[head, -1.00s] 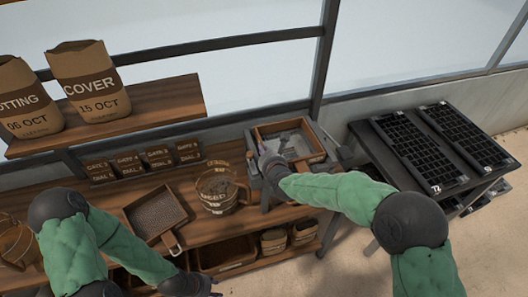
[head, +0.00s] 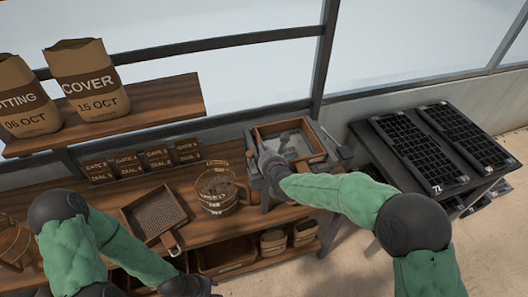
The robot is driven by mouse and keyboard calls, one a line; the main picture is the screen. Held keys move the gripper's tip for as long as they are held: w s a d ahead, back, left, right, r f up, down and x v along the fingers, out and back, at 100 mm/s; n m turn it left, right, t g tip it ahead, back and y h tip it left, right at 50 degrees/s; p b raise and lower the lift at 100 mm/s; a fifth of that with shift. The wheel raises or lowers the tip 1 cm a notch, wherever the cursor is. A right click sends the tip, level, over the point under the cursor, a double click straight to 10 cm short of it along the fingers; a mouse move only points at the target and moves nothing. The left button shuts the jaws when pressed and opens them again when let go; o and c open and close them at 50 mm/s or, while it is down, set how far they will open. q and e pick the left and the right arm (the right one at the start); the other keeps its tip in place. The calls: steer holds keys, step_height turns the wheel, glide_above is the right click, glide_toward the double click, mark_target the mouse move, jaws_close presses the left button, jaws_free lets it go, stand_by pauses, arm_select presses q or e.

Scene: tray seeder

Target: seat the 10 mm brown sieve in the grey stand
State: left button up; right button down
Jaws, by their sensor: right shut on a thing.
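The grey stand (head: 331,152) is at the right end of the bench. A brown wooden-framed sieve (head: 311,129) lies within the top of the stand and looks about level; I cannot tell whether it sits fully down. Its size mark is not readable. My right gripper (head: 268,158) is at the near left side of this sieve, shut on it, and hides the part it grips. A second brown sieve (head: 154,214), with mesh and a short handle, lies on the bench to the left. My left gripper (head: 207,288) is low at the bottom edge, too dark and cut off to read.
A labelled seed bucket (head: 217,191) stands left of the stand. Small brown labelled packets (head: 158,158) line the back of the bench. Paper sacks (head: 87,78) stand on the upper shelf. A dark table (head: 390,163) with black cell trays (head: 428,160) is at right.

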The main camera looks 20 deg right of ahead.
steer(key=shift+f+b, duration=0.2)
steer(key=shift+b, duration=0.4)
stand_by(0.3)
steer(key=c, duration=1.2)
jaws_free()
steer(key=shift+s+f, duration=0.1)
steer(key=shift+f, duration=0.05)
steer(key=shift+s+a+f, duration=0.2)
steer(key=shift+f, duration=0.15)
steer(key=v, duration=0.3)
steer(key=r+v, duration=0.1)
steer(key=v, duration=0.6)
steer(key=shift+w+d+r, duration=0.2)
steer(key=shift+d, duration=0.1)
steer(key=shift+v, duration=0.85)
